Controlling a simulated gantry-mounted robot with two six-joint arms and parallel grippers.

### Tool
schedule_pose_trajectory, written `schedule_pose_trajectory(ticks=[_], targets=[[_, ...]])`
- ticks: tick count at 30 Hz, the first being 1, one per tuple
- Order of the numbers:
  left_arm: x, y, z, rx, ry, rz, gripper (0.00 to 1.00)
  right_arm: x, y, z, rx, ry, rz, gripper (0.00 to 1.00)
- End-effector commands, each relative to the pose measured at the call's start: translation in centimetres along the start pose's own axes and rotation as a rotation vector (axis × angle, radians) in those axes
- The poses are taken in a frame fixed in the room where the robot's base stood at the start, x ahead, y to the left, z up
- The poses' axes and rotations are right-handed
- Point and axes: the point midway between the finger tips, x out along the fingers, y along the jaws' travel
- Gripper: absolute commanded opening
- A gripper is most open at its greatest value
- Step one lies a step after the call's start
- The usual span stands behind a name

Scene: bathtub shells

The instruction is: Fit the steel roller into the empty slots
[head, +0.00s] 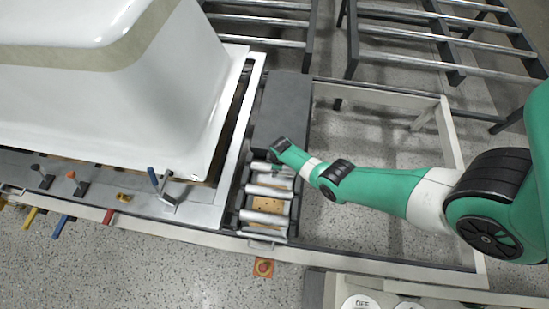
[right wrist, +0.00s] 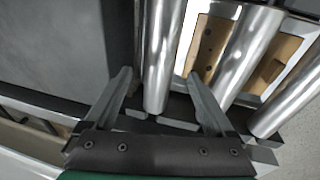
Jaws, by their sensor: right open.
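Several steel rollers (head: 268,191) lie side by side in a short conveyor section beside the white tub. My right gripper (head: 283,157) is over the far end of this row. In the right wrist view its two fingers (right wrist: 158,74) are open, one on each side of a steel roller (right wrist: 158,50). I cannot tell whether they touch it. Another roller (right wrist: 247,45) lies to the right of the fingers, with a further one beyond it. The roller's far end is out of the wrist view, and I cannot make out any empty slots. My left gripper is not in view.
A white bathtub shell (head: 160,95) stands close on the left. A dark grey plate (head: 284,105) lies beyond the rollers. Wooden blocks (right wrist: 205,45) show between rollers. Coloured levers line the front edge; an open frame (head: 440,120) is at right.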

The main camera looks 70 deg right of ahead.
Motion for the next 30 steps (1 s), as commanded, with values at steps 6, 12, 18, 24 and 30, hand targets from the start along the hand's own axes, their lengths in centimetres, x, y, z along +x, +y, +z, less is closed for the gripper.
schedule_pose_trajectory(ticks=[6,12,18,24,30], targets=[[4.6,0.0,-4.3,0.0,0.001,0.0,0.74,-5.8,0.2,-0.1,-0.001,0.0,0.0,0.89],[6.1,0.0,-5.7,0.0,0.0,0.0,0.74,-7.6,0.1,0.0,-0.001,-0.001,-0.001,0.89],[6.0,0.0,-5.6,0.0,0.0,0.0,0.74,-7.5,0.0,0.0,0.0,0.0,0.0,0.89],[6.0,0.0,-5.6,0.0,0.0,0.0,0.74,-7.5,0.0,0.0,0.0,0.0,0.0,0.89],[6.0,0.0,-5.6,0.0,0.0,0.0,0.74,-10.3,2.9,-5.1,0.016,0.107,0.077,0.89]])
